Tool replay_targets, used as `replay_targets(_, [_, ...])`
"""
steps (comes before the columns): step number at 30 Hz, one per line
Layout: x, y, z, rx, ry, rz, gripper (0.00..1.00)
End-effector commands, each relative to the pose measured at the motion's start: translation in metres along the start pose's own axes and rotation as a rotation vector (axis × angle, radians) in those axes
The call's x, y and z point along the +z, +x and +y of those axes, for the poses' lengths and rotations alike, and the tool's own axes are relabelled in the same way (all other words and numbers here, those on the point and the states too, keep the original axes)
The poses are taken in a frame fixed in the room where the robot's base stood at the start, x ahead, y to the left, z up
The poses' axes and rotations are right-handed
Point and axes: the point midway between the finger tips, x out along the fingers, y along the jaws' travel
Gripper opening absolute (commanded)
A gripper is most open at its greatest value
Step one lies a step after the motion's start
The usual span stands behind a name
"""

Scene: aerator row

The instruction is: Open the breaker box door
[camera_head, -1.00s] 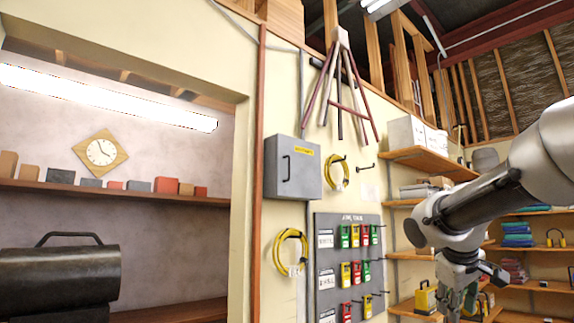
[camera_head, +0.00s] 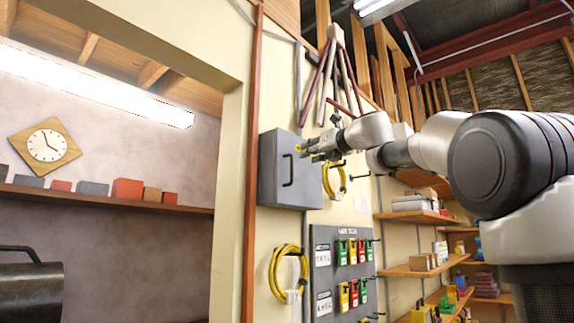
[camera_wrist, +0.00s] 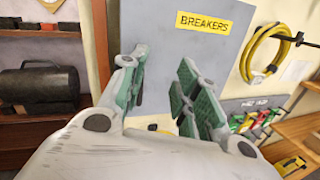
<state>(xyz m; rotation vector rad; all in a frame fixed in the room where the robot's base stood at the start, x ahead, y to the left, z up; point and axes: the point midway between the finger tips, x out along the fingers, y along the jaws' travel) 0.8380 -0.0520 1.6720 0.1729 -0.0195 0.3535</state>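The grey breaker box (camera_head: 304,188) hangs on the cream wall, and its door looks shut. Its dark upright handle (camera_head: 288,171) is on the left part of the door. In the wrist view the box door (camera_wrist: 215,55) fills the middle, with a yellow BREAKERS label (camera_wrist: 205,22). My gripper (camera_head: 304,149) is in front of the upper part of the door, right of and above the handle. In the wrist view my gripper (camera_wrist: 160,88) has its green-padded fingers apart.
A yellow cable coil (camera_head: 334,180) hangs just right of the box, another coil (camera_head: 288,273) below it. A lockout board (camera_head: 330,262) is below the box. Shelves (camera_head: 408,271) stand to the right. A wall opening with a shelf (camera_head: 130,200) is at left.

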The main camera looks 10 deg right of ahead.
Motion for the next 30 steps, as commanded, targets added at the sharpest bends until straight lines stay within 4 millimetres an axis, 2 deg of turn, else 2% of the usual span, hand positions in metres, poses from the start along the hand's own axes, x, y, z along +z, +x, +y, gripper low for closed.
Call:
replay_targets(3, [-0.015, 0.001, 0.015, 0.06, -0.114, 0.053, 0.32])
replay_targets(8, [-0.018, 0.006, 0.019, 0.081, -0.167, 0.059, 0.32])
replay_targets(21, [-0.022, 0.071, 0.024, 0.079, -0.166, 0.058, 0.32])
replay_targets(30, [-0.021, 0.078, 0.024, 0.077, -0.165, 0.056, 0.32])
